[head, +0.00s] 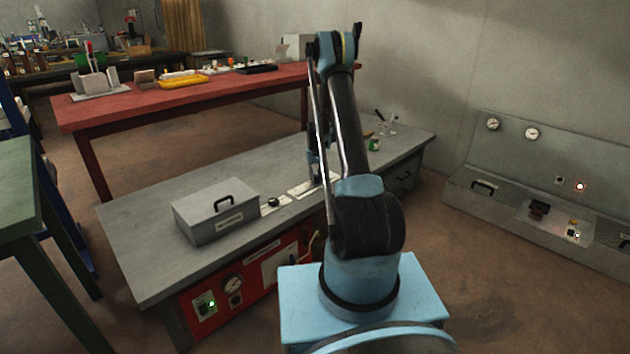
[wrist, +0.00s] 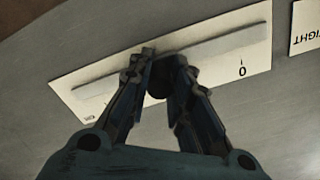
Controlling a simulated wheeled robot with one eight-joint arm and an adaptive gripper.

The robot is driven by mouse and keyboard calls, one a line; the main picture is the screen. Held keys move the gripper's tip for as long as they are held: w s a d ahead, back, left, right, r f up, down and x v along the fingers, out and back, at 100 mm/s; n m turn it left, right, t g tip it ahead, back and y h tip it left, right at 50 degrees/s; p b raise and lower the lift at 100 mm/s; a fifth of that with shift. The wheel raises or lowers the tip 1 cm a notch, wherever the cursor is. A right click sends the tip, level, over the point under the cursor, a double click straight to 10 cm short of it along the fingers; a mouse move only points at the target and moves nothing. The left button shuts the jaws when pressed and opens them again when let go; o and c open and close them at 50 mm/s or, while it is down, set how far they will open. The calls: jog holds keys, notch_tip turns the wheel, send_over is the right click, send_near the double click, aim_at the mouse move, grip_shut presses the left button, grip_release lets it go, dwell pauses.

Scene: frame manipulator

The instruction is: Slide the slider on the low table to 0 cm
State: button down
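The slider's white scale plate (wrist: 215,62) lies on the grey low table (head: 130,230). It has a long grey track (wrist: 215,48), a 0 mark near its right end in the wrist view and a small, unclear marking at its left end. The dark slider knob (wrist: 157,88) stands around the middle of the track, left of the 0 mark in the wrist view. My gripper (wrist: 164,60) reaches down over the plate with its fingers close together on both sides of the knob. The fingers hide part of the knob. In the head view the plate (head: 303,189) is partly behind my arm.
A grey lidded box (head: 215,210) with a black handle and a small plate with a black knob (head: 272,202) are left of the slider. Another labelled plate (wrist: 306,28) lies to its right in the wrist view. A red table (head: 180,105) stands behind.

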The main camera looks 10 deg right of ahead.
jog(key=s+a, duration=0.2)
jog(key=a, duration=0.1)
jog(key=s+a, duration=0.4)
jog(key=a, duration=0.1)
jog(key=shift+s+a, duration=0.1)
jog(key=shift+a, duration=0.2)
jog(key=c, duration=1.4)
grip_release()
jog(key=shift+s, duration=0.1)
jog(key=shift+c, duration=0.2)
jog(key=shift+d, duration=0.1)
jog(key=shift+r, duration=0.2)
notch_tip(320, 180, up, 12)
jog(key=shift+f, duration=0.2)
